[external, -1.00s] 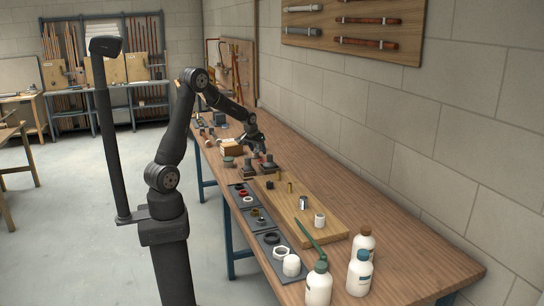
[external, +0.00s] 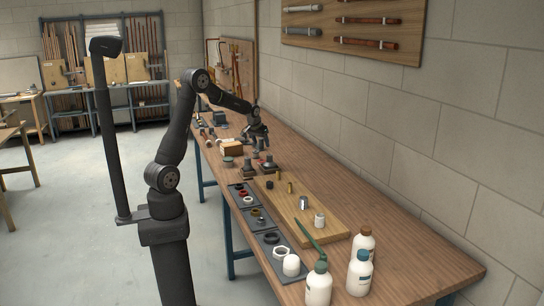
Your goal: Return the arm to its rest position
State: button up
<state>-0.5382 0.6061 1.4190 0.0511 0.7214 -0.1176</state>
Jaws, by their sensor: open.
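My gripper (external: 257,136) is in the external view, above the far part of the long wooden workbench (external: 400,245). My arm reaches over from its base and bends down towards the bench. The gripper is open and I see nothing held in it. It is small in the picture, so its exact height over the bench is hard to tell. Dark fittings (external: 267,162) stand on the bench just nearer the camera than the gripper.
A wooden board (external: 330,236) carries small brass and white parts. Dark trays (external: 262,229) with rings lie along the front edge. White bottles (external: 318,285) stand at the near end. A wooden block (external: 232,148) lies left of the gripper. The wall is close behind the bench.

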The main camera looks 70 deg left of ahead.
jog(key=w+d+m+h, duration=0.15)
jog(key=w+d, duration=0.35)
jog(key=d, duration=0.6)
jog(key=w+d+m, duration=0.3)
jog(key=w+d, duration=0.1)
jog(key=d, duration=0.7)
jog(key=w+d+m+h, duration=0.1)
jog(key=w+d+m, duration=0.3)
jog(key=d, duration=0.7)
jog(key=s+d+m+h, duration=0.1)
jog(key=d, duration=1)
jog(key=s+d+m, duration=0.2)
jog(key=d, duration=1)
jog(key=s+d+m+h, duration=0.1)
jog(key=d+m, duration=0.1)
jog(key=d, duration=0.9)
jog(key=shift+s+d+f+m+h, duration=0.25)
jog(key=shift+s+d+f+h, duration=0.05)
jog(key=shift+h, duration=0.05)
jog(key=shift+s+d, duration=0.35)
jog(key=shift+d, duration=0.4)
